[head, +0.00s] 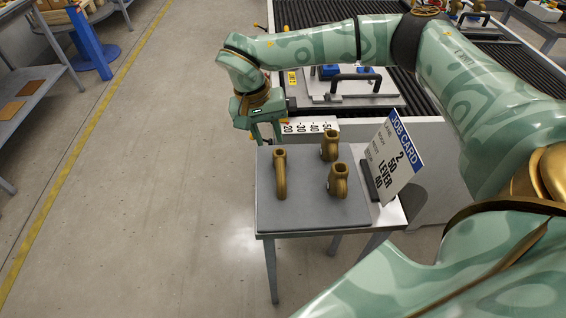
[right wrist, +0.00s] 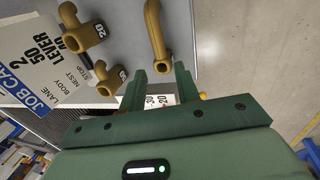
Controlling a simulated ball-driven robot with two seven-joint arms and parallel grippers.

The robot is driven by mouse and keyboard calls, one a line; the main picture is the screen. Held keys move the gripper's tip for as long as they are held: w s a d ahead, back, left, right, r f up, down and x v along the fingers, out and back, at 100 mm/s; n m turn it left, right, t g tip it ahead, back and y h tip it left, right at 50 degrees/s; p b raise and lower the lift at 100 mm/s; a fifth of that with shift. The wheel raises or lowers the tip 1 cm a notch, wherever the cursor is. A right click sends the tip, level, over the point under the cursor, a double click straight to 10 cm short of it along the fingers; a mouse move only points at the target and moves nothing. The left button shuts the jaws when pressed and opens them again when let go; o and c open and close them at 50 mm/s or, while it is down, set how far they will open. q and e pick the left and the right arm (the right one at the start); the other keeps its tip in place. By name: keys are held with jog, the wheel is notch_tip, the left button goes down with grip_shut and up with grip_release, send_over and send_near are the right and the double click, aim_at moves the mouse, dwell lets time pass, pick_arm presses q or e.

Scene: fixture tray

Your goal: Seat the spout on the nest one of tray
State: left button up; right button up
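Three bronze parts stand on a small grey-topped table (head: 305,215) in the head view. The left one is a long bent tube (head: 280,175) that looks most like the spout. Two shorter bronze parts, a back one (head: 329,147) and a front one (head: 338,181), stand to its right. My right gripper (head: 267,141) is open and empty at the table's far left edge, beyond the long tube. In the right wrist view the long tube (right wrist: 157,38) lies just past the open fingers (right wrist: 161,80). A tray (head: 390,97) with blue blocks rests on the rollers behind; its nest numbers are not readable. My left gripper is not in view.
A job card (head: 395,157) stands at the table's right edge, reading 2, 50, LEVER, 40. The tray has a black handle (head: 355,80). The floor left of the table is clear.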

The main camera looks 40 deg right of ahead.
aim_at(279, 164)
jog(key=b+x, duration=0.1)
jog(key=x, duration=0.5)
jog(key=shift+d+f, duration=0.15)
jog(key=shift+f, duration=0.65)
jog(key=b+x, duration=0.1)
jog(key=x, duration=0.4)
jog(key=shift+d+b, duration=0.2)
jog(key=shift+b, duration=0.1)
grip_shut()
